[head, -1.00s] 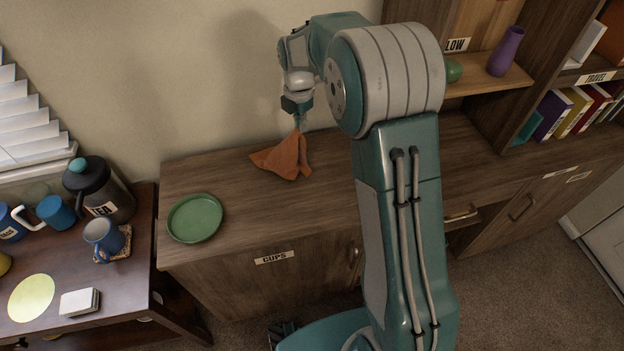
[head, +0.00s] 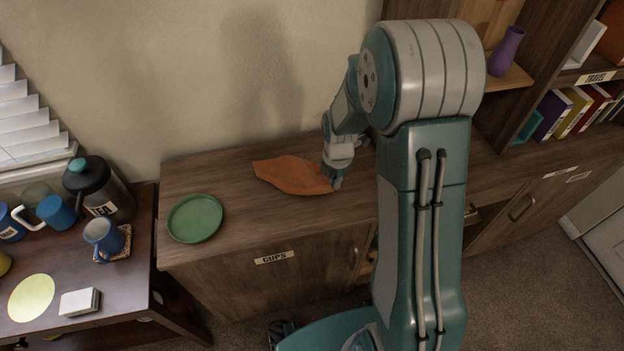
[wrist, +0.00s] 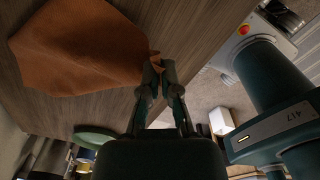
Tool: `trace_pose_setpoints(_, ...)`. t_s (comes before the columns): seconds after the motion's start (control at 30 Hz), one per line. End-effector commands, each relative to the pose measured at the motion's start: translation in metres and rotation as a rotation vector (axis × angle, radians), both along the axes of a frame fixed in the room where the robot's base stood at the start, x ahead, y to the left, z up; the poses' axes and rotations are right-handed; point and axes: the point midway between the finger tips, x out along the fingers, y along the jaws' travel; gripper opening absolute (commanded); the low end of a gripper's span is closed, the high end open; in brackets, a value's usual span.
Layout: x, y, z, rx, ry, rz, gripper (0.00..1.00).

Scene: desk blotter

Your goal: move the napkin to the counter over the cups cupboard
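The orange-brown napkin (head: 290,174) lies spread out, a little rumpled, on the wooden counter (head: 240,225) above the cupboard door labelled CUPS (head: 274,257). My gripper (head: 334,184) is low over the counter at the napkin's right end. In the wrist view the napkin (wrist: 80,45) fills the upper left, flat on the wood. There my gripper (wrist: 160,72) has its fingertips close together with a small corner of the napkin pinched between them.
A green plate (head: 194,218) sits on the counter left of the napkin. A lower dark table (head: 130,290) at left holds a TEA jug (head: 105,195), blue mugs (head: 103,238) and a yellow disc (head: 31,298). Shelves with a purple vase (head: 507,50) and books stand right.

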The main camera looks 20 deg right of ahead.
Motion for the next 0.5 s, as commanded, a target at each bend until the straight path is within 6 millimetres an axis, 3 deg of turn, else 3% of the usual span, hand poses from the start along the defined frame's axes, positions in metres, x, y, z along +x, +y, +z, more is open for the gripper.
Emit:
trace_pose_setpoints(0.23, -0.029, -0.016, -0.029, 0.001, 0.004, -0.003, 0.00)
trace_pose_setpoints(0.5, -0.047, -0.026, -0.047, 0.000, 0.001, -0.001, 0.00)
